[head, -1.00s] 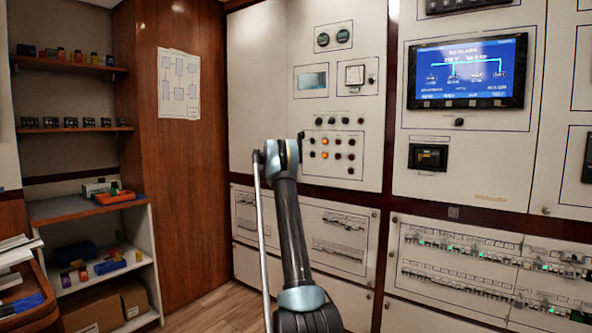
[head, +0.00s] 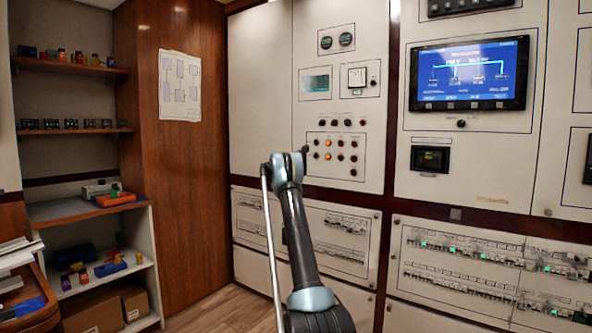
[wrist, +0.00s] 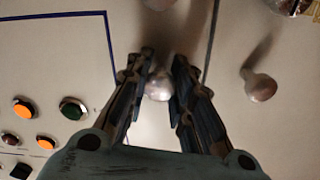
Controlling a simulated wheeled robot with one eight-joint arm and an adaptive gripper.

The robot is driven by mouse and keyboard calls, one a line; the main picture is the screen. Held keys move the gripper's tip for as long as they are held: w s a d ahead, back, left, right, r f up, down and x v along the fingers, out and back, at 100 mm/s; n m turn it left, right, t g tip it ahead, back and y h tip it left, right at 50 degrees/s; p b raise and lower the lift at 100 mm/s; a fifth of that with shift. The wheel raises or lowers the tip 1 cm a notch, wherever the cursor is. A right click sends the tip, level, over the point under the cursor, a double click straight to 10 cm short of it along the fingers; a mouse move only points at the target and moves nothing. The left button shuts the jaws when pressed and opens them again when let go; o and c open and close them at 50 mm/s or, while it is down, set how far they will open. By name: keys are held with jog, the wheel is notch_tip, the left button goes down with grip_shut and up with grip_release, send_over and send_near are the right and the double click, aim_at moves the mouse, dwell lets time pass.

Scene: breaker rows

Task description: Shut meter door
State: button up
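The meter panel (head: 311,50) carries gauges, a small display and a white meter (head: 357,77), with rows of buttons below. It looks roughly flush with its neighbours, though a small gap is hard to judge. My gripper (head: 303,154) is at its lower left part in the head view, with its fingers mostly hidden by my arm. In the wrist view, my gripper (wrist: 163,57) has its fingers either side of a pale round knob (wrist: 159,86). Whether they press on it is unclear. A second knob (wrist: 261,86) is across a dark vertical seam (wrist: 211,40).
Orange lamps (wrist: 24,107) and dark buttons are at the left of the wrist view. A blank panel (head: 258,90) is left of the meter panel, and a blue screen (head: 470,73) is at the right. Shelves (head: 75,66) stand at far left. Some wood floor (head: 215,313) is clear.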

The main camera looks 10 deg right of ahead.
jog(key=o, duration=0.4)
jog(key=shift+w+d, duration=0.2)
jog(key=shift+o, duration=0.2)
jog(key=shift+d, duration=0.1)
jog(key=shift+s, duration=0.1)
jog(key=v, duration=1.2)
